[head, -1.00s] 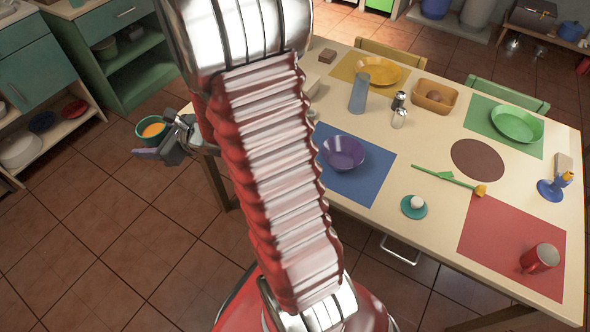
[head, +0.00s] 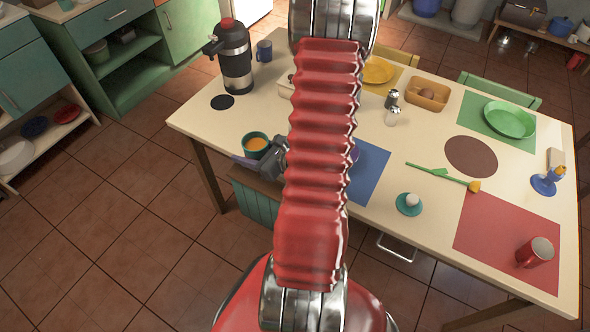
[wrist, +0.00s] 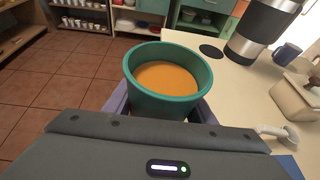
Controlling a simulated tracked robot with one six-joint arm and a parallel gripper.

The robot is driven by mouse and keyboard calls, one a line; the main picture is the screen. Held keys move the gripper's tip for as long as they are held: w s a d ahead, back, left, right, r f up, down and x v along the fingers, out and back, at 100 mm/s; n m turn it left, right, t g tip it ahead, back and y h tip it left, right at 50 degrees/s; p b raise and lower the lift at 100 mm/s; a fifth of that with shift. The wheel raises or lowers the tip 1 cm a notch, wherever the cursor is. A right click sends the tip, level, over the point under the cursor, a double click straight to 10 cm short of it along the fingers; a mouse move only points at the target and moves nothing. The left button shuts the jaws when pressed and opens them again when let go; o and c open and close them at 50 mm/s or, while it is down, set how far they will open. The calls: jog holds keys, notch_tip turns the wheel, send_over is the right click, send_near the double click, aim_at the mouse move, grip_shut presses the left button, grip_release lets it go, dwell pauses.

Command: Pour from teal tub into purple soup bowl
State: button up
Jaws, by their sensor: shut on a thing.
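The teal tub (head: 256,143) holds an orange liquid and is upright. My gripper (head: 262,158) is shut on it, beside the table's near left edge. In the wrist view the tub (wrist: 168,98) sits between the purple-grey fingers, its liquid level and below the rim. The purple soup bowl (head: 354,154) is almost wholly hidden behind my red arm; only a sliver shows at the arm's right edge, by the blue mat (head: 367,172).
A steel-and-black flask (head: 235,62), a blue mug (head: 264,50) and a dark round mat (head: 222,102) stand at the table's left end. Shakers (head: 392,108), an orange bin (head: 428,95) and an egg on a teal stand (head: 409,204) lie to the right.

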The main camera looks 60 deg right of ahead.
jog(key=s+d+f+m+h, duration=0.1)
jog(key=s, duration=0.3)
jog(key=s+d+f+m+h, duration=0.1)
jog(key=s, duration=0.4)
jog(key=s+d+f+h, duration=0.1)
jog(key=s+d+f, duration=0.1)
jog(key=s, duration=0.3)
jog(key=shift+f+m+g, duration=0.1)
jog(key=shift+m+g, duration=0.2)
jog(key=shift+m, duration=0.1)
jog(key=shift+w, duration=0.1)
jog(key=shift+w, duration=0.1)
